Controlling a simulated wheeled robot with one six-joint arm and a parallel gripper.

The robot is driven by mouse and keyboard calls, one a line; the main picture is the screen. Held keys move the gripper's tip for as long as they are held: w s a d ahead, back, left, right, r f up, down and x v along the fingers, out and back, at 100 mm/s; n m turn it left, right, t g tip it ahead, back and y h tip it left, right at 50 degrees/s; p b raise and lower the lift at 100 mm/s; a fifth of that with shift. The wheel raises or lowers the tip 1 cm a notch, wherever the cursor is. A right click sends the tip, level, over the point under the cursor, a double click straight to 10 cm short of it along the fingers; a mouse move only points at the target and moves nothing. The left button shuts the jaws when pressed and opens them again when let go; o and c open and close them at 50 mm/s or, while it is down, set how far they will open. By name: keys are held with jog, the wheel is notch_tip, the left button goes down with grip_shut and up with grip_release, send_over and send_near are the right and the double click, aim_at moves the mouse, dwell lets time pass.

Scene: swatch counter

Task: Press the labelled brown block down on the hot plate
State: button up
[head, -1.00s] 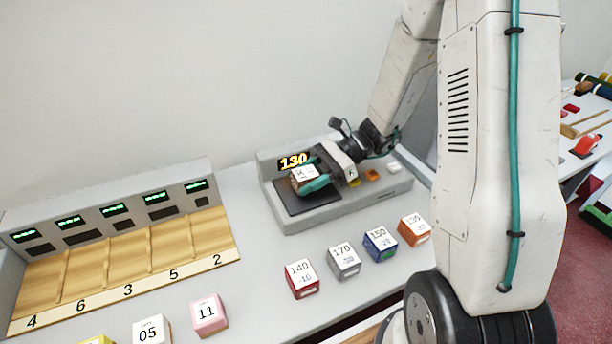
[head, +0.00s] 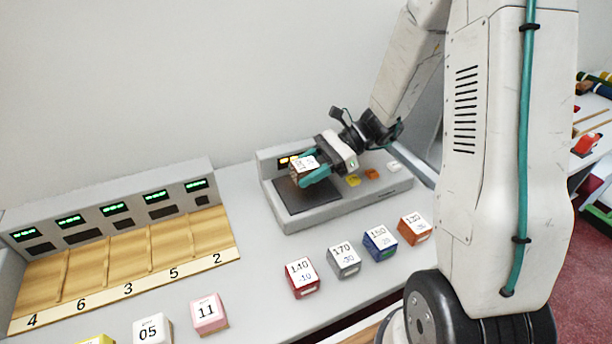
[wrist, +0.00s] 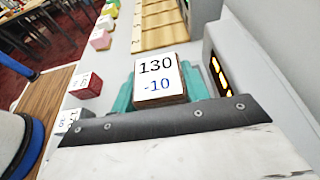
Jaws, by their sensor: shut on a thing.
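The brown block (wrist: 160,98) carries a white label reading "130 -10" in the wrist view. My gripper (head: 309,176) is shut on it, with the teal fingers on either side. In the head view the block (head: 301,174) is held above the dark square hot plate (head: 310,200), which sits in a grey unit. A gap seems to show between block and plate. The unit's lit display (head: 287,161) is partly hidden behind the block and gripper.
Several labelled blocks stand in front of the unit: red (head: 302,279), grey (head: 344,260), blue (head: 380,244) and orange (head: 414,230). A wooden slotted tray (head: 120,262) is at left. A pink block (head: 209,314) and white block (head: 152,330) stand near the front edge.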

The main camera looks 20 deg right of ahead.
jog(key=shift+r, duration=2.1)
